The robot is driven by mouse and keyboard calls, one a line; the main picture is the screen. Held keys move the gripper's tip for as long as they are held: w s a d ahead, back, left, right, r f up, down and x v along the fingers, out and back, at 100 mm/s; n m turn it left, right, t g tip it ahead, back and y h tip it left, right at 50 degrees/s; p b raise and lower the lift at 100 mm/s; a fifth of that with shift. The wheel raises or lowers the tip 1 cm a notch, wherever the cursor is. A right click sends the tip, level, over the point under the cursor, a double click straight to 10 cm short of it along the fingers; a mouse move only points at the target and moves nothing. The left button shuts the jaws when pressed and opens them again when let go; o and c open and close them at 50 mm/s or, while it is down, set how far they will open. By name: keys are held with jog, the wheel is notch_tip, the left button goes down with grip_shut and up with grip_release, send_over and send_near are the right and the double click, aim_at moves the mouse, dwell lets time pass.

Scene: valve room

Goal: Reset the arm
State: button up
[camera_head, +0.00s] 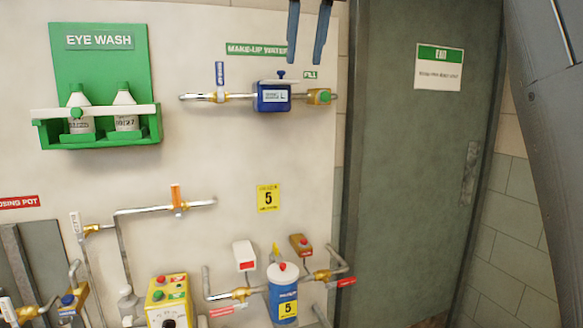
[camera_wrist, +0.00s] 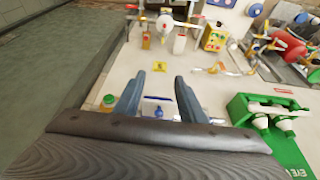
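My gripper (camera_head: 309,35) shows at the top of the head view, its two blue-grey fingers pointing down, apart and with nothing between them. It is in front of the panel, above the make-up water line. In the wrist view my gripper (camera_wrist: 155,90) also has its fingers spread, with the blue meter (camera_wrist: 158,110) visible beyond and between them. The fingers appear clear of the panel. Part of my arm fills the right edge of the head view.
The panel carries an eye wash station (camera_head: 100,115), a blue meter (camera_head: 273,96), a blue-handled valve (camera_head: 220,80), an orange-handled valve (camera_head: 177,198), a blue canister (camera_head: 283,292) and a yellow control box (camera_head: 168,302). A grey-green door (camera_head: 415,160) stands right of the panel.

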jog(key=d+f+m, duration=0.1)
jog(key=d+f, duration=0.2)
jog(key=f, duration=0.8)
jog(key=s+d+f+g+b, duration=0.1)
jog(key=d+f, duration=0.2)
jog(key=f, duration=0.8)
jog(key=d+f+m, duration=0.1)
jog(key=d+f, duration=0.2)
jog(key=f, duration=0.8)
jog(key=s+d+f, duration=0.3)
jog(key=s+f, duration=0.7)
jog(key=f, duration=0.1)
jog(key=s+d+f+m+g+h, duration=0.1)
jog(key=s+d+f, duration=0.3)
jog(key=s+f, duration=0.7)
jog(key=shift+s+d+f+m+g+b, duration=0.15)
jog(key=shift+s+f+m+g+b, duration=0.2)
jog(key=shift+f, duration=0.4)
jog(key=shift+w, duration=0.15)
jog(key=shift+c, duration=0.6)
jog(key=shift+d, duration=0.1)
